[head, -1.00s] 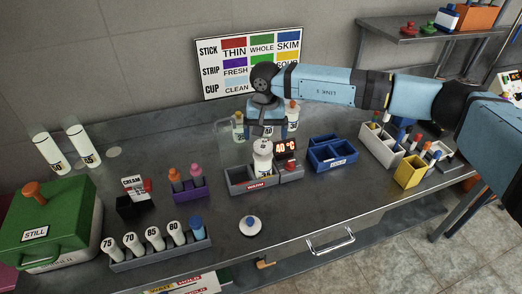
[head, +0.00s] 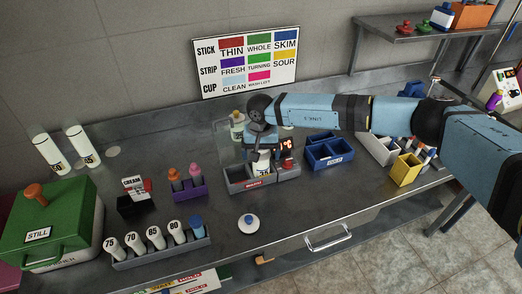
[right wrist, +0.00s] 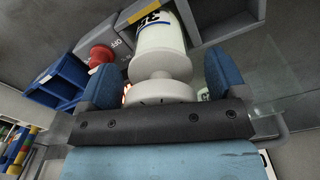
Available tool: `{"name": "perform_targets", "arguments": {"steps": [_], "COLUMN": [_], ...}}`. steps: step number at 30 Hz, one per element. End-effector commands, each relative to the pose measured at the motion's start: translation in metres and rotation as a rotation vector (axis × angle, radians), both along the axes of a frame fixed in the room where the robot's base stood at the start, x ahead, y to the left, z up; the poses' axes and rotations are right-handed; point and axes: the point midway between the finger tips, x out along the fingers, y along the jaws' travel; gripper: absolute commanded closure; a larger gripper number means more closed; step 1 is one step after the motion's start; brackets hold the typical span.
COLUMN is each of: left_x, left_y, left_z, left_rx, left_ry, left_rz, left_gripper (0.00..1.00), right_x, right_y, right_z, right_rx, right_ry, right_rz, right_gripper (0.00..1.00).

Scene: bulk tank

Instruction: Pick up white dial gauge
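A white cylinder (head: 263,168) with dark markings stands in the grey tray. It has a white round head (right wrist: 160,92) with small marks on its rim; I take this head to be the white dial gauge. In the right wrist view the cylinder body (right wrist: 160,40) shows a dark number and a blue band. My right gripper (head: 264,152) is above the tray; its blue fingers (right wrist: 163,66) are open on both sides of the white head, with gaps visible. Whether either finger touches it I cannot tell. In the head view my gripper hides the head. My left gripper is not in view.
The grey tray (head: 236,186) adjoins a red button (head: 289,163) and red display. A blue bin (head: 330,152) is to the right. A clear panel stands behind. A white lid with a blue knob (head: 248,224) lies in front; several numbered white tubes stand in a rack (head: 160,252).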

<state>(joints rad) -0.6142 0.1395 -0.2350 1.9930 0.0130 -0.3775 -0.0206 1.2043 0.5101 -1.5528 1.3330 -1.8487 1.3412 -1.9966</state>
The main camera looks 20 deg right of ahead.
Motion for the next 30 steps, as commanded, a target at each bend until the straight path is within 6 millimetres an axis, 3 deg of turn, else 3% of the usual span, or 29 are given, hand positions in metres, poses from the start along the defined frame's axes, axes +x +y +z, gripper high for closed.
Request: {"name": "perform_targets", "arguments": {"steps": [1, 6, 20, 26, 30], "left_x": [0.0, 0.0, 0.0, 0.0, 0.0], "left_y": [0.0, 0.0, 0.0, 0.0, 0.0], "left_z": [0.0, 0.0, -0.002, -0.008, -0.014], "left_rx": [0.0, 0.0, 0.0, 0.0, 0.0], "left_ry": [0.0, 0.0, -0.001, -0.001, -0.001], "left_rz": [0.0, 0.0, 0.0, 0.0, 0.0], "left_gripper": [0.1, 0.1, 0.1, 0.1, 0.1], "right_x": [0.0, 0.0, 0.001, 0.001, 0.001], "right_y": [0.0, 0.0, 0.0, 0.0, 0.0], "right_z": [0.0, 0.0, 0.012, 0.047, 0.087], "right_rx": [0.0, 0.0, 0.001, 0.001, 0.001], "right_ry": [0.0, 0.0, 0.0, -0.004, -0.006], "right_rz": [0.0, 0.0, 0.0, -0.001, 0.001], "right_gripper": [0.22, 0.59, 0.59, 0.59, 0.59]}}
